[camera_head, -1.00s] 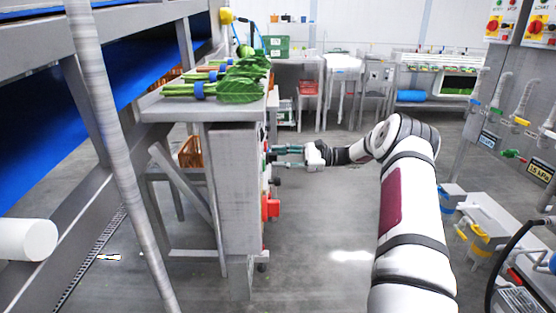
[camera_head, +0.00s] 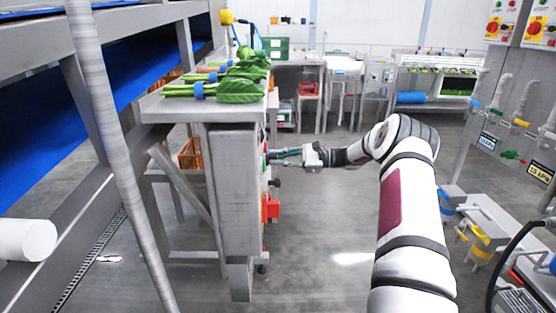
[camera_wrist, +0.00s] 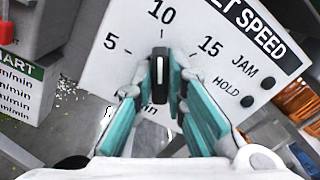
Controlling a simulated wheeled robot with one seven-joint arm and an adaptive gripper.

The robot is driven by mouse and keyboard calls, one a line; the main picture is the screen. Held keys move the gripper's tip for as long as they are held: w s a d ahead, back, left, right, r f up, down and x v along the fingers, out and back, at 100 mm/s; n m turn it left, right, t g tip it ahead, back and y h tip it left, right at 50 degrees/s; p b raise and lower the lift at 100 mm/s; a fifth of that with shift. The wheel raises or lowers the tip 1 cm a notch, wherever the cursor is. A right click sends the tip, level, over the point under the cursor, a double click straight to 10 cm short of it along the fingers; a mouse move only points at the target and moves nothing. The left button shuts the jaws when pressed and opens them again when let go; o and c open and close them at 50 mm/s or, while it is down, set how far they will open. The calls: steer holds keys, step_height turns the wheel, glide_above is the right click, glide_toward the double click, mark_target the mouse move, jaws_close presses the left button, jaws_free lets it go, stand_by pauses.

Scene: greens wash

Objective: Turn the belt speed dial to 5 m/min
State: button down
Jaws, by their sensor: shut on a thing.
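The belt speed dial (camera_wrist: 160,66) is a black knob with a white pointer line, on a white plate (camera_wrist: 128,62) marked 5, 10 and 15 in the wrist view. Its pointer stands straight up in that view, towards the 10. The 5 lies to its left and the 15 to its right. My gripper (camera_wrist: 161,92) has its two teal fingers on either side of the knob, shut on it. In the head view my gripper (camera_head: 273,156) reaches left to the side of a grey cabinet (camera_head: 233,190); the dial face cannot be made out there.
JAM and HOLD marks with black dots sit right of the dial. A red part (camera_head: 270,208) juts from the cabinet below my gripper. Bunches of greens (camera_head: 238,90) lie on the ledge above. The floor right of the cabinet is clear.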

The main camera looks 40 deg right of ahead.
steer(key=n+b, duration=0.1)
steer(key=n, duration=0.2)
steer(key=n+b, duration=0.2)
steer(key=n, duration=0.2)
steer(key=n+b, duration=0.1)
steer(key=n, duration=0.3)
steer(key=shift+s+a+f+b, duration=0.1)
steer(key=shift+s+f+b, duration=0.05)
steer(key=shift+f+b, duration=0.25)
steer(key=shift+n, duration=0.4)
steer(key=c, duration=1.6)
jaws_free()
steer(key=v, duration=1.2)
